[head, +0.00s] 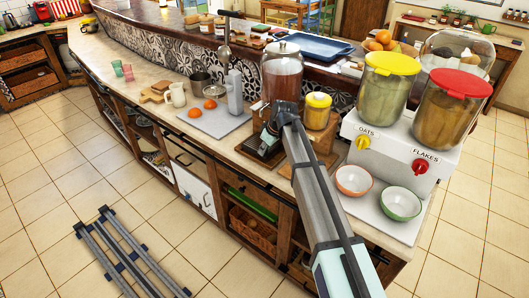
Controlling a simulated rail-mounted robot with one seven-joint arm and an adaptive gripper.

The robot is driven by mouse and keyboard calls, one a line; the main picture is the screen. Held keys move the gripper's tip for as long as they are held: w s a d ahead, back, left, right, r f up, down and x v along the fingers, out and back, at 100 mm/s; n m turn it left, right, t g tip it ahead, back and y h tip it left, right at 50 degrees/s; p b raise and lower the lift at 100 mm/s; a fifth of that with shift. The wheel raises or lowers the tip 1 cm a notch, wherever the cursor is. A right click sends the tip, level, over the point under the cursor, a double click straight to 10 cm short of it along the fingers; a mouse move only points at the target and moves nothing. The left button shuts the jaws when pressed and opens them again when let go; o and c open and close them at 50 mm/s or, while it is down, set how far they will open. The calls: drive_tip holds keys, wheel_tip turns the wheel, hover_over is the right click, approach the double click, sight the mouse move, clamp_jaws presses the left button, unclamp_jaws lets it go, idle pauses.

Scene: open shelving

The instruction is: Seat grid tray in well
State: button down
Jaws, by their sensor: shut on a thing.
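My gripper (269,136) points down at the front of the counter, below the glass drink dispenser (282,78). It is shut on a dark, flat piece, which looks like the grid tray (259,150). The tray is low, close to the counter top in front of the dispenser. My arm and gripper cover part of it, and its grid is too small to make out. I cannot tell the well from the dark area around the tray, nor whether the tray touches it.
A yellow-lidded jar (317,112) stands right of my gripper. Further right is a white cereal stand (399,150) with two bowls (399,204) in front. Left are a grey mat (213,122) with oranges and a tall grey stand (234,92). A mug (176,95) stands further left.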

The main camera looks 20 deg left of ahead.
drive_tip(key=shift+f+p, duration=0.35)
drive_tip(key=shift+f, duration=0.8)
drive_tip(key=c, duration=1.1)
unclamp_jaws()
drive_tip(key=shift+f, duration=0.1)
drive_tip(key=shift+c, duration=0.2)
drive_tip(key=b+v, duration=0.2)
drive_tip(key=v, duration=1)
drive_tip(key=shift+b, duration=0.35)
